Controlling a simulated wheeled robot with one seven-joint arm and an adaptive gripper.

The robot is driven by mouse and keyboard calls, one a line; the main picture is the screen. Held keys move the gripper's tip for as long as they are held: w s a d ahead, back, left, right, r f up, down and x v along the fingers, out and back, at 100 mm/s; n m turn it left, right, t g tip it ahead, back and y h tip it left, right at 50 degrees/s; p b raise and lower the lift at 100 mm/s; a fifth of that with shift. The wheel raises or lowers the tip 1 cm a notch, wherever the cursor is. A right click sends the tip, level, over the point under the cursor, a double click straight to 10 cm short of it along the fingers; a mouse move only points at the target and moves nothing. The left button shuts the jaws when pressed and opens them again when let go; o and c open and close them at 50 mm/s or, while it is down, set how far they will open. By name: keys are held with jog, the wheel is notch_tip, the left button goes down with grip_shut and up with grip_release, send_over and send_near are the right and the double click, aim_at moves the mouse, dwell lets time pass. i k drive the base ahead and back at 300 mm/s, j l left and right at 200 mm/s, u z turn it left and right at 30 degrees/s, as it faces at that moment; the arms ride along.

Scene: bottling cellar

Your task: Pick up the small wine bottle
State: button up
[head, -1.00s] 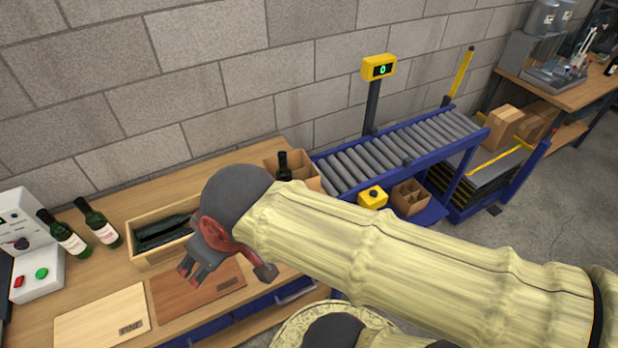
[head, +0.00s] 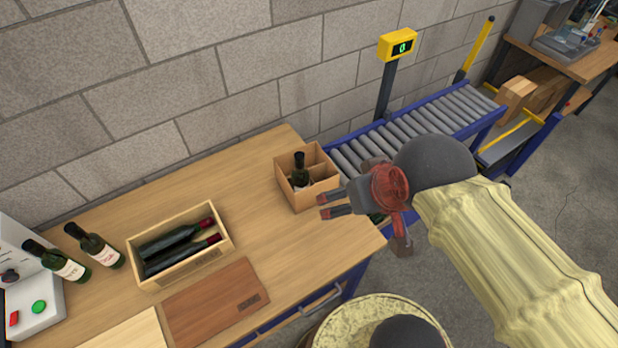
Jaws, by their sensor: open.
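A small dark wine bottle (head: 300,176) stands upright in a compartment of an open cardboard divider box (head: 317,195) at the right end of the wooden table. Its lower part is hidden by the box. My gripper (head: 322,205) is open and empty, with its fingers pointing left, just at the right front of the box in the picture. Two larger bottles with pale labels, one (head: 57,262) at the far left and one (head: 95,245) beside it, stand on the table. Two more dark bottles (head: 178,243) lie in a wooden crate (head: 186,280).
A brown wooden board (head: 205,300) and a pale board (head: 130,333) lie at the table's front. A control box (head: 35,300) stands at the left. A roller conveyor (head: 420,130) with a yellow display (head: 398,45) is behind my arm. Bare table lies between crate and cardboard box.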

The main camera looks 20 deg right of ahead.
aim_at(55, 260)
jog(key=k+j+z, duration=0.1)
jog(key=k+j, duration=0.2)
jog(key=j, duration=0.25)
jog(key=k+j, duration=0.35)
jog(key=j, duration=0.15)
jog(key=k+j+z, duration=0.15)
jog(key=k+j, duration=0.2)
jog(key=j, duration=0.15)
jog(key=j+z, duration=0.25)
jog(key=j, duration=0.95)
jog(key=i+j, duration=0.4)
